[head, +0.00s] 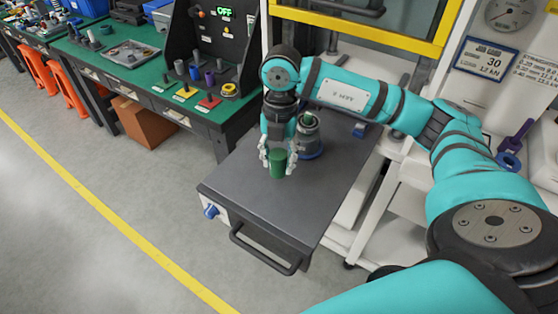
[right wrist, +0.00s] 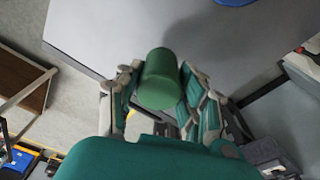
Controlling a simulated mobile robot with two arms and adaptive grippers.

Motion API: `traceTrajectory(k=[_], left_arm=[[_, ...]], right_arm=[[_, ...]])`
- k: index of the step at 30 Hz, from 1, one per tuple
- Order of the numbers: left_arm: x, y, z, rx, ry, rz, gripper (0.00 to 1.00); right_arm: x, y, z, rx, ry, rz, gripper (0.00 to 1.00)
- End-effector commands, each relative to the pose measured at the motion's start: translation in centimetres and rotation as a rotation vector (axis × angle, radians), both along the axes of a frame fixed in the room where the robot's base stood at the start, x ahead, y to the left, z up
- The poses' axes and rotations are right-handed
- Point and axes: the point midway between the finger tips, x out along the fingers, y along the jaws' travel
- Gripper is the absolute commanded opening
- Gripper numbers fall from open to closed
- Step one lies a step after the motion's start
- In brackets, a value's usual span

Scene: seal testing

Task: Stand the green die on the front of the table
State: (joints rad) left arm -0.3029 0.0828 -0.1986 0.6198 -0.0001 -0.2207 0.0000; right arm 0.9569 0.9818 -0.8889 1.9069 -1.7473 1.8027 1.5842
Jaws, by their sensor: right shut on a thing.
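The green die (head: 278,165) is a small green cylinder, held roughly upright over the grey table (head: 235,187). My right gripper (head: 278,157) is shut on it, with a finger on each side. The die also shows between the fingers in the right wrist view (right wrist: 159,80), with the grey table top (right wrist: 120,30) beyond it. I cannot tell whether the die's bottom touches the table. My left gripper is not in view.
A grey cylindrical part (head: 308,133) on a blue base stands on the table just behind the die. The front of the table top is clear, with a black handle (head: 262,257) below its edge. A green workbench (head: 135,78) with tools stands to the left.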

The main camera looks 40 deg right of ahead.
Motion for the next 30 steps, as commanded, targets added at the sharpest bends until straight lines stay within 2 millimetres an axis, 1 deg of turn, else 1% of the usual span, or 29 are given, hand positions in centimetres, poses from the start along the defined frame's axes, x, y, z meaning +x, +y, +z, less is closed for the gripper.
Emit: traceTrajectory(k=[4,9,12,20,23,24,29,30], left_arm=[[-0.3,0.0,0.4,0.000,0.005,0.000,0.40],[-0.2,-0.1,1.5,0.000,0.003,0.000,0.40],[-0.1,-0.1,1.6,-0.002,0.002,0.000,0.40],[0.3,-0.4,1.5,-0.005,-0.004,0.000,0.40],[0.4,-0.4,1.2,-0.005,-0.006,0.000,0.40],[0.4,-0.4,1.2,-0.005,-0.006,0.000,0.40],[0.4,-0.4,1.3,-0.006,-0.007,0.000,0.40],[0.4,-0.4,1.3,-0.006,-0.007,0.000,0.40]], right_arm=[[0.6,-0.6,-0.3,0.000,0.000,0.000,0.00],[0.5,-0.6,-2.5,0.000,0.003,0.000,0.00],[0.6,-0.6,-3.4,-0.001,-0.001,0.001,0.00],[0.6,-0.5,-3.6,0.000,-0.003,0.001,0.00],[0.6,-0.5,-4.0,0.000,-0.001,0.001,0.00],[0.5,-0.5,-4.0,-0.001,-0.001,0.001,0.40],[0.5,-0.5,-3.9,0.000,0.000,0.001,0.61],[0.5,-0.5,-3.9,-0.001,-0.001,0.001,0.61]])
